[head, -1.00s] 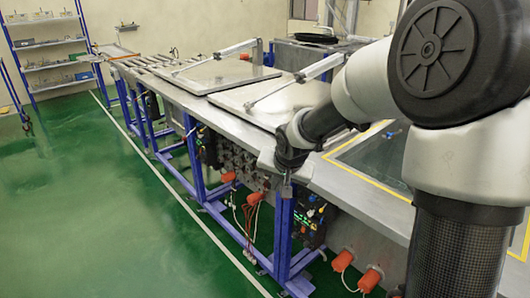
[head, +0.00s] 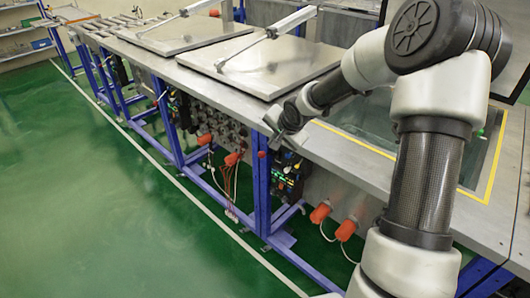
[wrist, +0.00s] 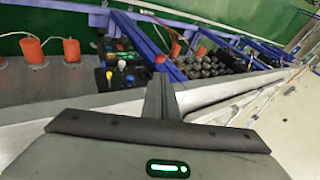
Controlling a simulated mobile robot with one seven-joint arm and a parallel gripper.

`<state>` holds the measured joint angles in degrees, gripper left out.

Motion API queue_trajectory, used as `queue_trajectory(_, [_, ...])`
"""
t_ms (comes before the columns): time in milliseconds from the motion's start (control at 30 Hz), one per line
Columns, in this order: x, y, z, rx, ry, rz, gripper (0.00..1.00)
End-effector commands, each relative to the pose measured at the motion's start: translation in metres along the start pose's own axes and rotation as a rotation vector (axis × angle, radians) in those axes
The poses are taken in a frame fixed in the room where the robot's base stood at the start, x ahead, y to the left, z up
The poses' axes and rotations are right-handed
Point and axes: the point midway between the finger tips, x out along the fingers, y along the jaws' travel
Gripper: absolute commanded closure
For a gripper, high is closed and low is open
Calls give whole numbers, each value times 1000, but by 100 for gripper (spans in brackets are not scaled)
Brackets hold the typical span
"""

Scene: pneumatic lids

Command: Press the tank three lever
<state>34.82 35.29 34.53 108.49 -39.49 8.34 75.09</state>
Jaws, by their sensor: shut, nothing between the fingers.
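My gripper (head: 279,138) is at the front edge of the metal bench, above a dark control box under the bench top. It is shut and holds nothing; in the wrist view its dark fingers (wrist: 160,97) stand together. The control box (head: 287,178) has small green lights. In the wrist view the box (wrist: 122,72) shows blue, yellow and green round parts, left of the fingers and apart from them. I cannot tell which part is the tank three lever. A tank (head: 375,125) with a yellow border lies right of my gripper.
Two flat metal lids (head: 262,63) with pneumatic cylinders (head: 290,22) lie shut on the bench. Orange plugs (head: 320,213) with cables stick out below the bench top, beside blue legs (head: 262,195). The green floor (head: 100,200) at left is clear.

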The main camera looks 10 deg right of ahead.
Motion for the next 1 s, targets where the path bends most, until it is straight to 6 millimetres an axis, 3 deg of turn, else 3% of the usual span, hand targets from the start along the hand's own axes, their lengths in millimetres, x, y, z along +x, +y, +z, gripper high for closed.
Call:
queue_trajectory(300, [71,1,2,-1,-3,0,100])
queue_trajectory(500, [104,1,1,-1,-2,1,100])
queue_trajectory(700, [120,0,0,0,0,0,100])
queue_trajectory(1000, [122,0,0,-1,0,0,100])
